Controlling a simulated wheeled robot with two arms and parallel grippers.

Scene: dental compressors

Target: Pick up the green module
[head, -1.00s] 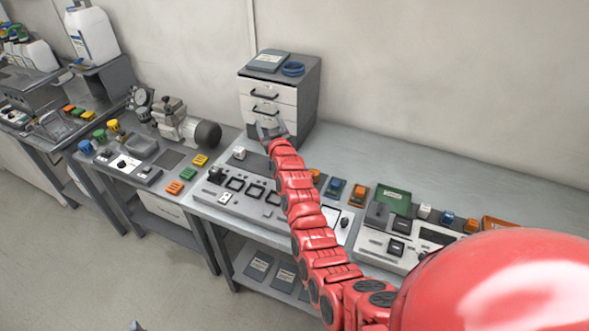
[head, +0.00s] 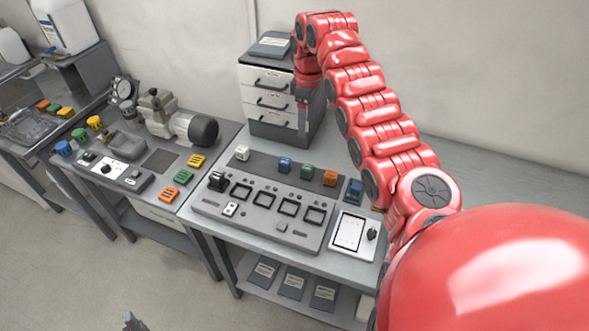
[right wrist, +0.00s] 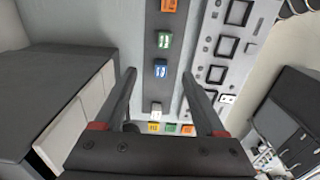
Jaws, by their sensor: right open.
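A small green module (head: 307,171) stands on the dark strip behind the grey panel with square sockets. It sits between a blue module (head: 285,164) and an orange module (head: 329,178). The right wrist view also shows the green module (right wrist: 164,41), beyond the blue one. Another green block (head: 181,178) lies on the left bench between a yellow and an orange block. My right gripper (head: 303,118) points down in front of the drawer unit, above and behind the module row. It is open and empty, its fingers (right wrist: 158,74) apart. Only a tip of my left gripper (head: 131,320) shows at the bottom edge.
The socket panel (head: 262,218) lies in front of the row, with a white-framed unit (head: 352,234) at its right. A white module (head: 242,153) stands at the row's left end. The drawer unit (head: 268,100) rises close to my right gripper. Bench space at the right is bare.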

